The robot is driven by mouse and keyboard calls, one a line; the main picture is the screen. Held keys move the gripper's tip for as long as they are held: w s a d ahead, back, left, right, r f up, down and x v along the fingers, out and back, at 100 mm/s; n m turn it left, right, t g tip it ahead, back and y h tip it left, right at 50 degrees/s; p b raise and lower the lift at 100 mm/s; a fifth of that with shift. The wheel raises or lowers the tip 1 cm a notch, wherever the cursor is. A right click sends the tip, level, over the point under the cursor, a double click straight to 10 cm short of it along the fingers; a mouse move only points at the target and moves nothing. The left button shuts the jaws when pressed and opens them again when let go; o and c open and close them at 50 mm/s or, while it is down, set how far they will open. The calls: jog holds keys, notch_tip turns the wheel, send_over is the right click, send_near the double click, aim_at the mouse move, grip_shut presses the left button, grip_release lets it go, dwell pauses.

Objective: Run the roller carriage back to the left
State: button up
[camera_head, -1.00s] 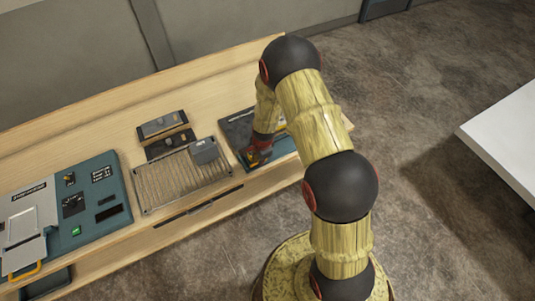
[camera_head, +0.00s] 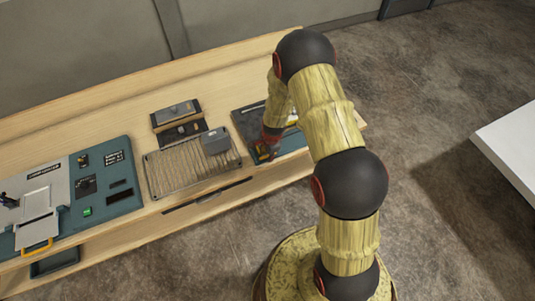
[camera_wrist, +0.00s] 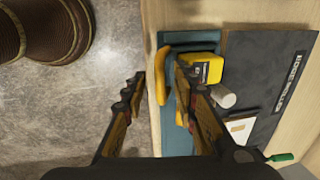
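The roller unit is a dark plate (camera_head: 250,118) on a teal base at the right end of the bench. In the wrist view its dark plate (camera_wrist: 262,75) carries white lettering, partly cut off. A yellow block (camera_wrist: 206,68) and a pale roller (camera_wrist: 223,96) show beside the plate, with a yellow-orange handle (camera_wrist: 160,76) at the teal front edge. My gripper (camera_wrist: 158,72) is open. The handle lies between its fingertips, nearer the right one; whether they touch is unclear. In the head view my gripper (camera_head: 265,151) is at the unit's front, and my arm hides part of the unit.
A wire rack (camera_head: 185,172) with a grey box (camera_head: 216,141) stands left of the unit, a dark two-part device (camera_head: 178,120) behind it. A teal console (camera_head: 105,190) with a green button is farther left. A white table (camera_head: 510,135) stands at right.

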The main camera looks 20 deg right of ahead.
notch_tip(320, 180, up, 12)
jog(key=s, duration=0.2)
jog(key=shift+s+f, duration=0.15)
dwell(0.6)
